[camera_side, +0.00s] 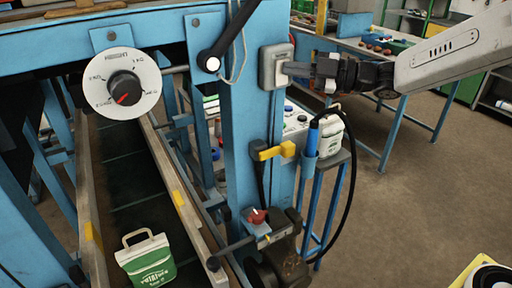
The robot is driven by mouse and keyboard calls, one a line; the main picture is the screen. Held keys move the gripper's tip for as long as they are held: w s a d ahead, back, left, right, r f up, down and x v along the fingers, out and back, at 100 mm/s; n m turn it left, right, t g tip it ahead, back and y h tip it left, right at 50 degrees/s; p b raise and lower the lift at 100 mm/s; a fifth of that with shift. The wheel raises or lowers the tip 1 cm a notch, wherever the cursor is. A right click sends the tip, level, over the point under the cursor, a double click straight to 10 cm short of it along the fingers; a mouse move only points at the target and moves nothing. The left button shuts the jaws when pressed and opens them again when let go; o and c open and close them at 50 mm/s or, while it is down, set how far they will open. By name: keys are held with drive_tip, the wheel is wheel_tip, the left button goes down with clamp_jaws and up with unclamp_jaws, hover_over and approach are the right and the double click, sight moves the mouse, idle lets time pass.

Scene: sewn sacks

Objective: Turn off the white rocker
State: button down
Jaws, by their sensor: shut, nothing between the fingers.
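The white rocker (282,71) sits in a grey switch box (268,66) on the blue upright post, at the upper middle of the side view. My gripper (294,69) reaches in from the right, its dark fingers shut and empty. The fingertips are at the face of the rocker, touching it or very close. They hide part of it, and I cannot tell which way the rocker is tipped.
A white dial with a black knob (124,88) is at the left. Open floor is at the right.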

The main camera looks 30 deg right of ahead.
drive_tip(key=shift+s, duration=0.15)
idle(0.3)
drive_tip(key=shift+s, duration=0.6)
drive_tip(key=shift+f, duration=0.1)
drive_tip(key=shift+s+f, duration=0.15)
drive_tip(key=shift+s, duration=1.1)
drive_tip(key=shift+s+f, duration=0.1)
drive_tip(key=shift+s, duration=1.1)
drive_tip(key=shift+d+f, duration=0.1)
drive_tip(key=d+f+m+g+h, duration=0.1)
drive_tip(key=d+f+m+h, duration=0.8)
drive_tip(key=f+m+h, duration=0.3)
drive_tip(key=s+d+f+m+g+h, duration=0.1)
drive_tip(key=s+d+f+m+g, duration=0.1)
drive_tip(key=s+f+m+g, duration=0.5)
drive_tip(key=s+f+g, duration=0.2)
drive_tip(key=s+f, duration=0.2)
drive_tip(key=s, duration=0.2)
drive_tip(key=shift+f+m, duration=0.35)
drive_tip(key=shift+m, duration=0.05)
